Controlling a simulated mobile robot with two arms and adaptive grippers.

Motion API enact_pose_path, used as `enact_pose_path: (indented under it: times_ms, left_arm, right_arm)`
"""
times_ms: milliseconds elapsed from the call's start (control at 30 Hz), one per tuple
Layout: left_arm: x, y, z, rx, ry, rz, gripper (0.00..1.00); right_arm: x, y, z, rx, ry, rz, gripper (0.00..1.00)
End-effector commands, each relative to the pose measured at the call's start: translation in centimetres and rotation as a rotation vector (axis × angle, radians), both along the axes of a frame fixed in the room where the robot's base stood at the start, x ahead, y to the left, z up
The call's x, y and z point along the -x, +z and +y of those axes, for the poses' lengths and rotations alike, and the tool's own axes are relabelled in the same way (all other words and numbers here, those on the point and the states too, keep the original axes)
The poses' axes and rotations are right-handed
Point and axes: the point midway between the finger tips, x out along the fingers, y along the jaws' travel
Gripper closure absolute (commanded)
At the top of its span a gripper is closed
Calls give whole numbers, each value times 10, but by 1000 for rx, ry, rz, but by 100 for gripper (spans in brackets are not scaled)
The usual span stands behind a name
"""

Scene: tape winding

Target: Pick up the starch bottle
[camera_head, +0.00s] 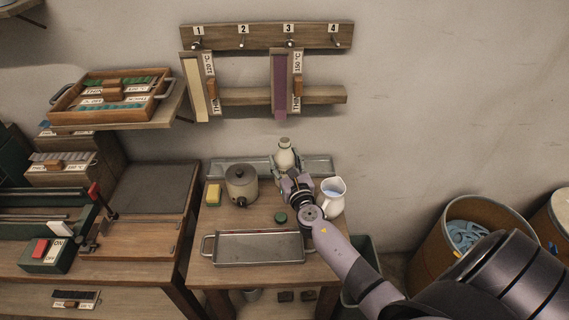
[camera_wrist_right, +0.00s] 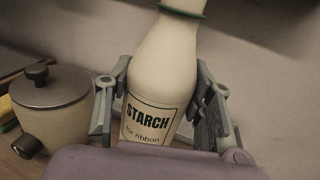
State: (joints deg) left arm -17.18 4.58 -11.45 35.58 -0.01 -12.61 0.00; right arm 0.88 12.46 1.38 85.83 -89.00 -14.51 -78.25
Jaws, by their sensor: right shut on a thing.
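The starch bottle is cream-white with a green ring at its neck and a label reading "STARCH for ribbon". In the head view the starch bottle (camera_head: 285,157) stands out above the back of the small table, by the metal tray at the wall. In the right wrist view the starch bottle (camera_wrist_right: 160,75) fills the middle, slightly tilted in the picture. My right gripper (camera_head: 289,178) is shut on its body, with one finger on each side, also in the wrist view (camera_wrist_right: 162,100). The bottle's base is hidden, so I cannot tell whether it touches the table. My left gripper is not in view.
A white jug (camera_head: 332,197) is close to my right gripper. A metal tray (camera_head: 258,248) lies in front, with a green round lid (camera_head: 281,217) behind it.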

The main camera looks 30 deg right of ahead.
Motion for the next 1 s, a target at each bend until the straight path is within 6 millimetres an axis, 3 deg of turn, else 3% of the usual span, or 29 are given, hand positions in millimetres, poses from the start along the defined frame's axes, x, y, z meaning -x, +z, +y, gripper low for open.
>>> enact_pose_path:
  times_ms: [33, 500, 1000]
  left_arm:
    - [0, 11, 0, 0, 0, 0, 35]
    - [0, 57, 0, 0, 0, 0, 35]
    - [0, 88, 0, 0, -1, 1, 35]
  right_arm:
    - [0, 14, 0, -1, 0, -2, 90]
    - [0, 74, 0, 1, 0, -3, 90]
    - [0, 121, 0, 3, 1, -2, 90]
